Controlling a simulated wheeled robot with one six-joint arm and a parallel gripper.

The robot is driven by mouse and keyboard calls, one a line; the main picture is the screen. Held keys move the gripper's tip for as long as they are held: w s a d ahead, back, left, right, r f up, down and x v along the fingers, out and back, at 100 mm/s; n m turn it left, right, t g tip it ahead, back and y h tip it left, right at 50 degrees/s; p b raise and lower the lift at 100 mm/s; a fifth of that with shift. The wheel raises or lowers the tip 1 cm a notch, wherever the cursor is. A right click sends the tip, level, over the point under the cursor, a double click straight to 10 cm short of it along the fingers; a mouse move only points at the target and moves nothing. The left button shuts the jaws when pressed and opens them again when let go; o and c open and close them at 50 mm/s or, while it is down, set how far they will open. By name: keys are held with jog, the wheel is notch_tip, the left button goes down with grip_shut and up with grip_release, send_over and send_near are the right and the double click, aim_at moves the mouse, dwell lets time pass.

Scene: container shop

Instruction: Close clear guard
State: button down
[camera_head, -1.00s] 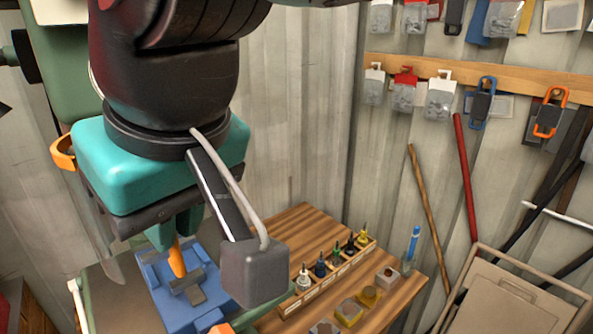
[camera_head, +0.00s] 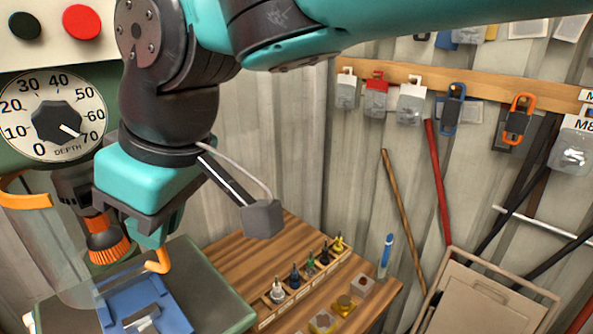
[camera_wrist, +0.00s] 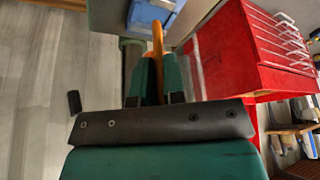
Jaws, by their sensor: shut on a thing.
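The clear guard (camera_head: 82,287) is a see-through curved sheet at the lower left of the head view, in front of the drill press spindle and just above the blue vise (camera_head: 158,318). Its edges are faint, so I cannot tell exactly how far it stands open. My gripper (camera_head: 154,246) points down at the guard's right side, shut on an orange handle (camera_head: 160,264). In the wrist view the orange handle (camera_wrist: 158,42) stands between the fingers (camera_wrist: 157,78).
The drill press has a depth dial (camera_head: 55,118), a red button (camera_head: 82,22) and an orange brush-like tool (camera_head: 108,248). A red cabinet (camera_wrist: 235,50) shows in the wrist view.

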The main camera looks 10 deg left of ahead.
jog(key=c, duration=1.2)
grip_release()
jog(key=shift+s+a, duration=0.1)
jog(key=p+v, duration=0.1)
jog(key=v, duration=1.6)
jog(key=shift+d+r+p, duration=0.15)
jog(key=shift+d+p, duration=0.05)
jog(key=shift+p, duration=0.1)
